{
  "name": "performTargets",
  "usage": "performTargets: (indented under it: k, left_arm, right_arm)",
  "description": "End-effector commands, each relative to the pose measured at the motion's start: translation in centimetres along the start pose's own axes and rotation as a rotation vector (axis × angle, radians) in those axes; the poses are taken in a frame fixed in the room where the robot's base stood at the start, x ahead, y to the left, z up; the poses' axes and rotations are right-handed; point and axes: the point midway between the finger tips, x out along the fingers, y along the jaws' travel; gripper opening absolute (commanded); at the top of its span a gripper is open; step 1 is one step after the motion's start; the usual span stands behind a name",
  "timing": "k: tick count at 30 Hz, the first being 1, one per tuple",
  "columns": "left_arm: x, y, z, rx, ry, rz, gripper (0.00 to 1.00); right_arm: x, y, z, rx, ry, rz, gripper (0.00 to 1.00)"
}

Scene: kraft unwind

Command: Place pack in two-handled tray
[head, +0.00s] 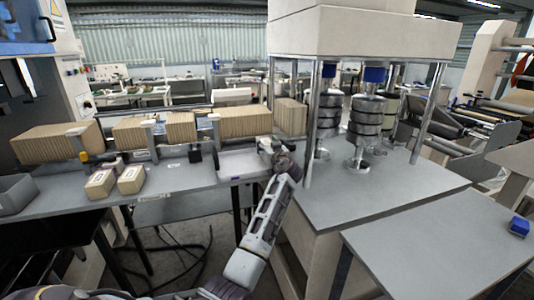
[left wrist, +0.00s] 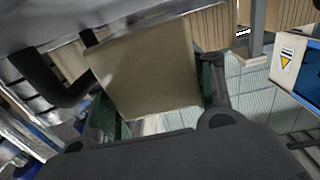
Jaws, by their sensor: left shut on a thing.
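My left gripper (head: 276,148) is over the right end of the long bench, beside a pale grey, tray-like piece (head: 240,169). In the left wrist view, the left gripper (left wrist: 150,60) is shut on a tan pack (left wrist: 152,75), with one finger on each side of it. The held pack is hidden or too small to make out in the head view. Two more packs (head: 100,184) (head: 131,180) lie on the bench at the left. I cannot make out two handles on the pale piece. My right gripper is out of view.
Rows of ribbed kraft stacks (head: 55,143) (head: 291,117) stand along the back of the bench. A grey open bin (head: 16,195) is at the far left. A press with metal columns (head: 313,120) stands close on the right. The grey side table (head: 440,250) is mostly clear.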

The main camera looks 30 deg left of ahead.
Motion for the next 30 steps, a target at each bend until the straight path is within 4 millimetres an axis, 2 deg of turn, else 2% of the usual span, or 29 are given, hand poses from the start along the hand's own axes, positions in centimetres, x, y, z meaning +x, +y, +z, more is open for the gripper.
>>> performTargets:
  k: [9, 21, 30]
  left_arm:
    - [0.0, 0.0, 0.1, 0.0, 0.001, 0.0, 0.22]
    - [0.0, -0.1, 3.5, 0.002, 0.001, 0.0, 0.22]
    - [0.0, 0.0, 3.7, -0.001, 0.002, 0.0, 0.22]
  right_arm:
    - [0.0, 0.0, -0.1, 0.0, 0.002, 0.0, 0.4]
    - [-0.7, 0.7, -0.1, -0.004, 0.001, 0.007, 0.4]
    - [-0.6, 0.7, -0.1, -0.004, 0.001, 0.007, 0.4]
